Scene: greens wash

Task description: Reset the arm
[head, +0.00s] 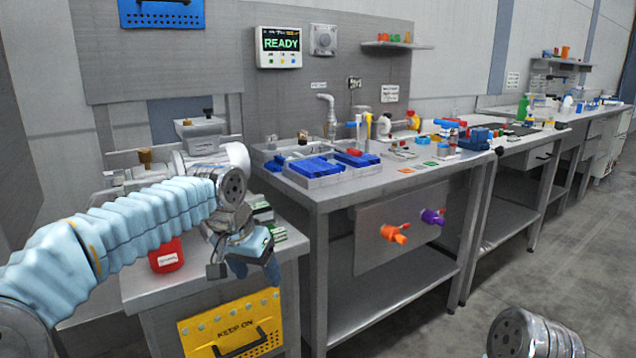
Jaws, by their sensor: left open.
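My left arm (120,232), in a light blue ribbed sleeve, comes in from the left of the head view. It reaches over the low grey cabinet at the left. Its wrist is bent, and my left gripper (243,270) hangs downward in front of the cabinet's right part. The gripper is open, and I see nothing held between its fingers. Part of my right arm (530,335), a bare metal link, shows at the bottom right edge over the floor. My right gripper is out of the picture.
A red container (166,256) stands on the cabinet left of my left gripper. A yellow panel marked "KEEP ON" (232,326) is below. A steel bench (345,192) with blue trays (313,167) stands to the right. A wall display (279,47) reads "READY".

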